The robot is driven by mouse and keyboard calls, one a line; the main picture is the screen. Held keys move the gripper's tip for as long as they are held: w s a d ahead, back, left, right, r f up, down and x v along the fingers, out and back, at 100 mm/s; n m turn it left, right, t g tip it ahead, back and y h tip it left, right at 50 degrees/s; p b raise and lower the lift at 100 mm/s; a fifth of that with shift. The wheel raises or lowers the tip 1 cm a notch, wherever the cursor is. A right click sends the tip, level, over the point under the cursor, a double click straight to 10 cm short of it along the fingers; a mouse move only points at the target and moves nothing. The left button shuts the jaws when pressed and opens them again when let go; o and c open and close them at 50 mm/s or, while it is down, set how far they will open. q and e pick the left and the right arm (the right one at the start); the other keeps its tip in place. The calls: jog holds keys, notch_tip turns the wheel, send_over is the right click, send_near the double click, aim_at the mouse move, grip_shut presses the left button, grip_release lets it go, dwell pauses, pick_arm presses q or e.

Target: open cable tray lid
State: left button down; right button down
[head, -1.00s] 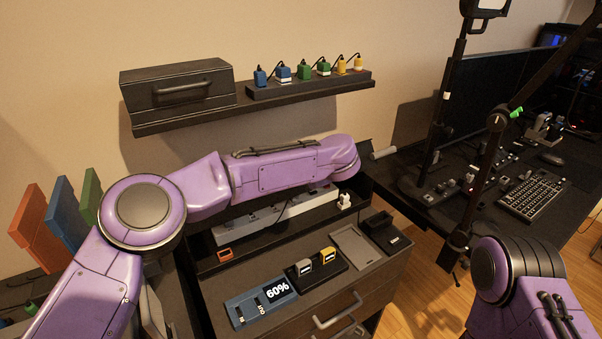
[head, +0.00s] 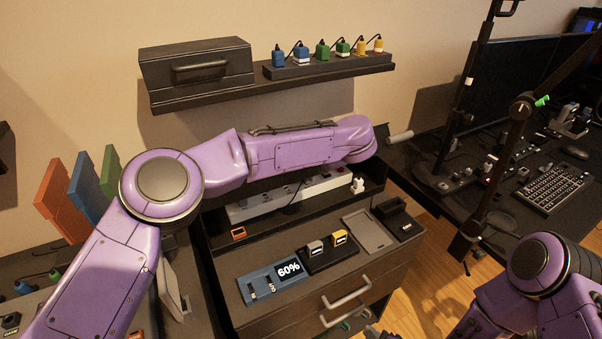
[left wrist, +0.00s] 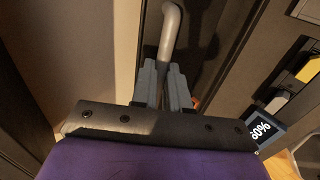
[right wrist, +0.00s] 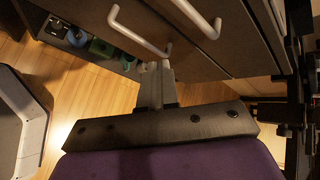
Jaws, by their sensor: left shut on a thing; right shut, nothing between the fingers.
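The open cable tray (head: 262,222) runs along the back of the desk cabinet, with a white power strip (head: 290,199) inside. My left arm crosses above it and hides most of the lid area; a dark panel edge (head: 381,134) and a grey bar end (head: 401,137) show past the arm. In the left wrist view my left gripper (left wrist: 166,68) is shut on a grey bar handle (left wrist: 171,22) along a dark panel. My right gripper (right wrist: 155,66) is shut and empty, low in front of the cabinet's drawer handles (right wrist: 138,30).
A shelf (head: 300,80) with a black box (head: 197,70) hangs above. A desk with a keyboard (head: 549,188) stands right. Open wooden floor lies between.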

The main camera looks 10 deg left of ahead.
jog(key=w+a+r+m+t+y, duration=0.1)
jog(key=w+r+m, duration=0.1)
jog(key=w+a+r+m+t, duration=0.1)
jog(key=w+a+r+m, duration=0.1)
jog(key=w, duration=0.1)
jog(key=w+a+r+m+t+y, duration=0.1)
jog(key=w+r+m, duration=0.1)
jog(key=w, duration=0.1)
jog(key=shift+a+r+m+t+y, duration=0.25)
jog(key=shift+m+t+y, duration=0.05)
jog(key=w+a+r, duration=0.1)
jog(key=w+a+r+m+t+y, duration=0.1)
jog(key=r, duration=0.1)
jog(key=w+a+r+y, duration=0.1)
jog(key=r, duration=0.1)
jog(key=shift+w+a+m+t, duration=0.2)
jog(key=shift+m+t, duration=0.1)
jog(key=shift+t, duration=0.1)
jog(key=w+a+r+t+y, duration=0.1)
jog(key=w+a+r+y, duration=0.1)
jog(key=w+a+r, duration=0.4)
jog(key=w+a+r+t+y, duration=0.1)
jog(key=w+a+r, duration=0.5)
jog(key=r, duration=0.6)
jog(key=shift+w+a+r+y, duration=0.35)
jog(key=shift+a+y, duration=0.35)
jog(key=shift+a, duration=0.3)
